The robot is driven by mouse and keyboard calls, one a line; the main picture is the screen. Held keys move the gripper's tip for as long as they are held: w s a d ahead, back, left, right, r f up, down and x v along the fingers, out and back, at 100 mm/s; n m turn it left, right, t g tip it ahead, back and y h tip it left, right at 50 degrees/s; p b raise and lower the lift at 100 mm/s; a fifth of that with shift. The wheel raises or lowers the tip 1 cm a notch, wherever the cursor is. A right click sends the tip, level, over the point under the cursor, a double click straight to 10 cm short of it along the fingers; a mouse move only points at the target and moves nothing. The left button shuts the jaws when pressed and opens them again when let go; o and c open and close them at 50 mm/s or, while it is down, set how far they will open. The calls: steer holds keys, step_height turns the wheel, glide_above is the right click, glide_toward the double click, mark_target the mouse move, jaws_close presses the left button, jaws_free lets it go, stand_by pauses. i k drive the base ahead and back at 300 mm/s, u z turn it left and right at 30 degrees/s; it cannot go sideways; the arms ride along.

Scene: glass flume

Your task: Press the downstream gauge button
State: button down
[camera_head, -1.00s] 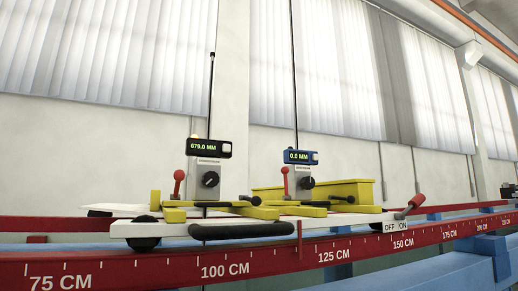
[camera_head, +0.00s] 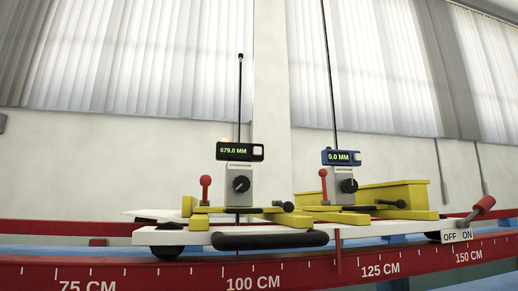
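Two point gauges stand on a white carriage (camera_head: 390,228) over the flume rails. The left gauge has a black display (camera_head: 232,151) reading 679.0 MM, with a pale square button (camera_head: 257,152) at its right end and a small amber light on top. The right gauge has a blue display (camera_head: 340,157) reading 0.0 MM; a small pale button (camera_head: 357,157) shows at its right end. Each has a black knob and a red-topped lever beside it. No label I can read says which gauge is downstream. My gripper is out of view.
A red rail (camera_head: 200,273) marked in centimetres runs across the front. A black handle bar (camera_head: 270,240) sticks out at the carriage front. A red-tipped OFF/ON lever (camera_head: 484,204) rises at its right end. A yellow box (camera_head: 385,195) lies behind the right gauge.

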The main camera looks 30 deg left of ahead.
mark_target(257, 151)
steer(key=k, duration=0.85)
steer(key=u, duration=1.3)
steer(key=i, duration=0.5)
steer(key=z, duration=0.1)
